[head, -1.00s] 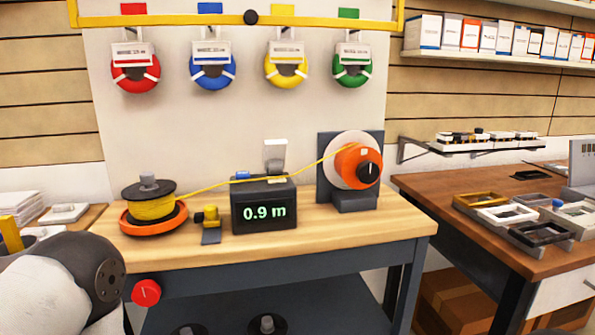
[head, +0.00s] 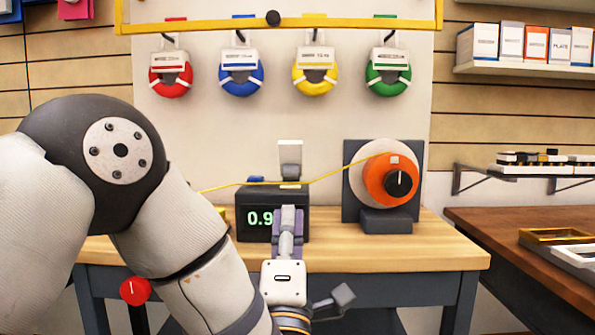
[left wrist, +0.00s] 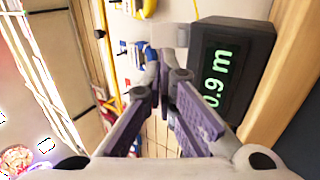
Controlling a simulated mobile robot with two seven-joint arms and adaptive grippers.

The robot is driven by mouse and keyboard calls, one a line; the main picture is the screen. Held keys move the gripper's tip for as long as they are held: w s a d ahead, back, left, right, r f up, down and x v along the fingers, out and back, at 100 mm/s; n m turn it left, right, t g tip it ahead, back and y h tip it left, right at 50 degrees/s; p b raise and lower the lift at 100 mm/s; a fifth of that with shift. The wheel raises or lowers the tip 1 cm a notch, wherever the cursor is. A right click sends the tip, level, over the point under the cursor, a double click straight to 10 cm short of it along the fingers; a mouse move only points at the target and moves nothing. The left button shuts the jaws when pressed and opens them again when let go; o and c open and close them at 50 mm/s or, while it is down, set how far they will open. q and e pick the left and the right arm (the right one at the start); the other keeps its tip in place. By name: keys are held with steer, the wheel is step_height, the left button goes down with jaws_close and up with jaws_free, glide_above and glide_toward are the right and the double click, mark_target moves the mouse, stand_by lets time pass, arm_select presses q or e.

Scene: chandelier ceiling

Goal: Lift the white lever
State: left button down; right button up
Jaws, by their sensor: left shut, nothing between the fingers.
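The white lever (head: 290,158) stands upright at the back of the dark meter box (head: 257,198), whose green display is partly covered by my gripper and shows "0.9". In the left wrist view the lever (left wrist: 170,36) is a pale block beside the box (left wrist: 242,75), which reads "0.9 m". My left gripper (head: 287,212) is in front of the box, below the lever and apart from it. In the left wrist view its purple-padded fingers (left wrist: 165,80) are shut and empty, with the lever beyond their tips. My right gripper is not in view.
A yellow wire (head: 325,175) runs over the box to an orange and white reel (head: 388,180) on the right. Wooden bench top (head: 430,250) is clear at front right. Coloured coils (head: 315,76) hang behind. A red knob (head: 135,290) is at front left.

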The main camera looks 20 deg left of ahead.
arm_select(q)
steer(key=p, duration=0.5)
glide_toward(292, 152)
steer(key=x, duration=0.7)
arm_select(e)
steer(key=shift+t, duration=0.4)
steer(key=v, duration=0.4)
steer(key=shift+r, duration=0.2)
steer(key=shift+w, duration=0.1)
